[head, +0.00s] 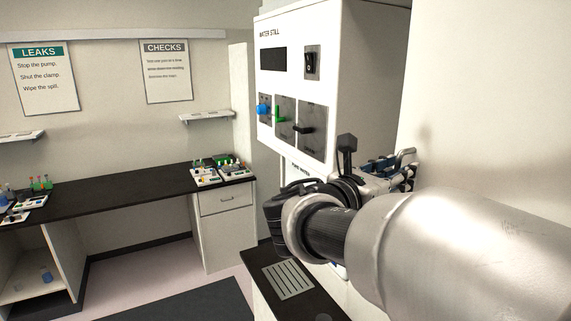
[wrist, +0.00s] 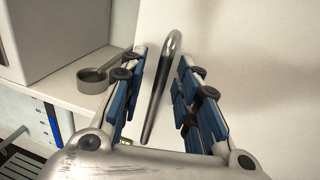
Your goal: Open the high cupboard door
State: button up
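The high cupboard door is a plain pale panel (head: 480,90) at the right of the head view, and it fills the upper right of the wrist view (wrist: 250,50). It looks shut, though its edges are mostly out of view. A metal bar handle (wrist: 160,88) stands out from it; its end also shows in the head view (head: 407,153). My gripper (wrist: 163,60) has its blue-padded fingers apart, one on each side of the handle, with visible gaps. In the head view my gripper (head: 388,170) is at the door, partly hidden by my wrist.
A white water still (head: 350,60) with a switch and levers stands left of the door, close to my gripper. A grey ring-shaped part (wrist: 95,80) lies near my left finger. A dark counter (head: 262,268) is below. A black-topped bench (head: 120,198) stands farther left.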

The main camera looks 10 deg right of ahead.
jog(key=shift+w+d, duration=0.15)
grip_shut()
dwell(0.4)
dwell(0.4)
